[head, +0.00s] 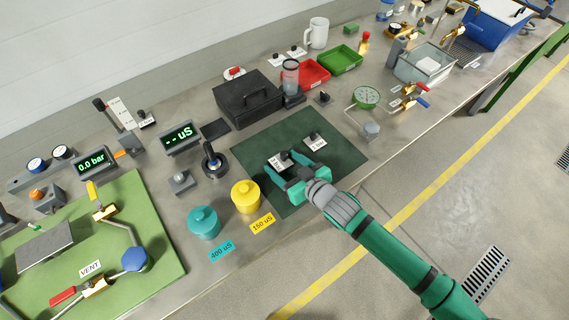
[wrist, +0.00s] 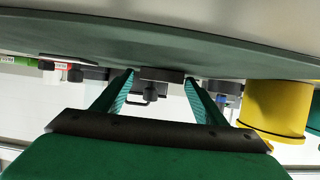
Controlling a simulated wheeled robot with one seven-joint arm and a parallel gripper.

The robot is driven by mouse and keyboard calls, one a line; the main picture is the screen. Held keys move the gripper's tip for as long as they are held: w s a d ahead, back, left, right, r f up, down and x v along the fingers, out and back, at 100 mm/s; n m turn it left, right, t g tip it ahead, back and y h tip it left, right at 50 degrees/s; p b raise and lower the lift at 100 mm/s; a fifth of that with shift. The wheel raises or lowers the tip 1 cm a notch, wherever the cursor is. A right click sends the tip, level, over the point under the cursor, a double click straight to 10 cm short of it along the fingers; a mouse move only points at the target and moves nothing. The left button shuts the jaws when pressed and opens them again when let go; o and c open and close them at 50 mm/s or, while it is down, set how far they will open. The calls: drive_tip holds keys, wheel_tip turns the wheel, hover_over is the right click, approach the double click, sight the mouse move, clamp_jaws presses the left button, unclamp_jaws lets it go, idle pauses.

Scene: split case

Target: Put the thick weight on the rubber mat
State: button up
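Two dark weights with knobs and white labels stand on the dark green mat (head: 338,171) in the head view: a near one (head: 286,156) and a far one (head: 315,137). The labels are too small to read, and I cannot tell which weight is the thick one. My gripper (head: 285,172) is low over the mat, at the near weight. In the wrist view, which is upside down, a dark weight (wrist: 162,75) with a knob shows between the fingertips (wrist: 160,80). The fingers are spread, with gaps at both sides.
A yellow canister (head: 246,197) and a teal canister (head: 204,223) stand left of the mat. A black case (head: 247,100) and a blender-like jar (head: 290,78) stand behind it. The mat's right part is bare.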

drive_tip(key=shift+r, duration=0.15)
drive_tip(key=shift+s+d+r, duration=0.1)
drive_tip(key=shift+s+d, duration=0.1)
drive_tip(key=v, duration=1)
drive_tip(key=shift+s+d+r, duration=0.25)
drive_tip(key=shift+s+r, duration=0.1)
drive_tip(key=shift+s, duration=0.15)
drive_tip(key=shift+d, duration=0.15)
